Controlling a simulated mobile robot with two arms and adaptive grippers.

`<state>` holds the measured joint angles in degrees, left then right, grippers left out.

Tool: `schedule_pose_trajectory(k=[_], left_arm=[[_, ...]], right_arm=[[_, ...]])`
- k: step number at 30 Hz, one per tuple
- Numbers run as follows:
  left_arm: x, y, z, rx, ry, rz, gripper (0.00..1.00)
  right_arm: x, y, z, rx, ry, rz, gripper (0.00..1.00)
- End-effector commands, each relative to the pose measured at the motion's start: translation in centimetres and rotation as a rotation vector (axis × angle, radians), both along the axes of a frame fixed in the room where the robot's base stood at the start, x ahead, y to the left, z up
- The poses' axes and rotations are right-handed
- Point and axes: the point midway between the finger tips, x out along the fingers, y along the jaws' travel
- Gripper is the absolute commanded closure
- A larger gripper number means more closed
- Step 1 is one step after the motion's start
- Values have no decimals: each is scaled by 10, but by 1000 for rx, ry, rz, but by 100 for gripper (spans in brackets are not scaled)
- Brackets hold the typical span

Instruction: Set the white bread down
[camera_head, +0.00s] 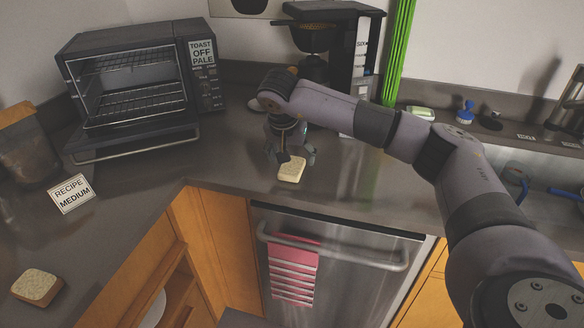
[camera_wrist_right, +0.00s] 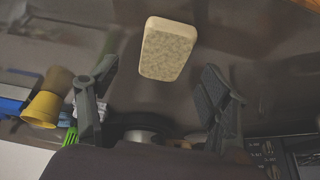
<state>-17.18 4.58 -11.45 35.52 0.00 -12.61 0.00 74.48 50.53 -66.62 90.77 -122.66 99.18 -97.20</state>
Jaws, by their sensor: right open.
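The white bread (camera_head: 291,170), a pale slice with a light crust, lies flat on the grey counter near its front edge, above the dishwasher. My right gripper (camera_head: 290,154) is over the counter right behind the bread, fingers pointing down. In the right wrist view the bread (camera_wrist_right: 168,48) lies ahead of the open fingers (camera_wrist_right: 157,90), in line with the gap between them, and neither finger appears to touch it. My left gripper is out of view.
A toaster oven (camera_head: 135,85) with its door open stands at the back left. A recipe card (camera_head: 71,194) and a browner bread slice (camera_head: 37,287) lie on the left counter. A coffee maker (camera_head: 345,50) stands behind my right gripper. A dishwasher (camera_head: 345,270) with a red towel is below.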

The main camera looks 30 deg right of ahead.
Motion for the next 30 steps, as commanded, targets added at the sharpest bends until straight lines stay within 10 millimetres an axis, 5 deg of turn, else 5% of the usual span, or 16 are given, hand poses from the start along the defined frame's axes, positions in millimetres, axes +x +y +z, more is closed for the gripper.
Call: schedule_pose_trajectory(k=[7, 17, 30], left_arm=[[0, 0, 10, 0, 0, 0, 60], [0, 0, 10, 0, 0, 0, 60], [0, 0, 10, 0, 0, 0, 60]], right_arm=[[11, -7, -33, 1, 4, 0, 28], [13, -9, -40, 1, 1, 1, 29], [13, -9, -39, 1, 1, 1, 58]])
